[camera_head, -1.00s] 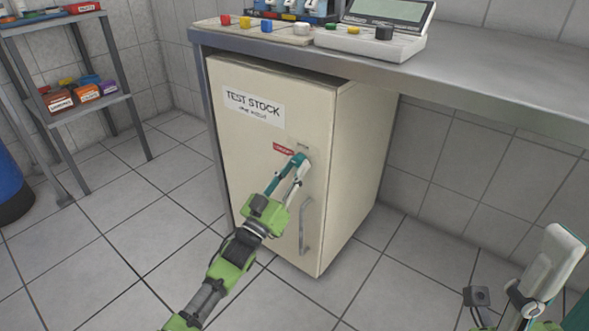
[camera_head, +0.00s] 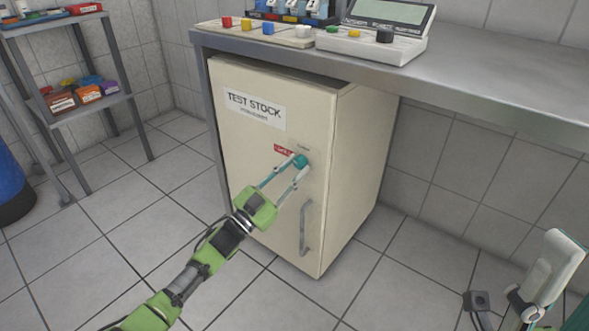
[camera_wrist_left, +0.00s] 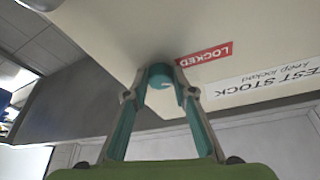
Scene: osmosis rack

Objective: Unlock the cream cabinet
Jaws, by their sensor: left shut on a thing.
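The cream cabinet (camera_head: 262,190) stands under the bench with its door closed. A red LOCKED label (camera_head: 284,150) sits beside a round teal lock knob (camera_head: 301,160) high on the door. My left gripper (camera_head: 299,165) is at the knob, its two fingers closed on either side of it. In the left wrist view the knob (camera_wrist_left: 160,76) shows between the fingertips, and the LOCKED label (camera_wrist_left: 204,55) is just right of them.
A metal handle (camera_head: 306,228) is on the door below the knob. The metal bench (camera_head: 480,75) overhangs the cabinet, with a console (camera_head: 375,40) on top. A shelf (camera_head: 95,108) with small boxes stands at the left. The tiled floor in front is free.

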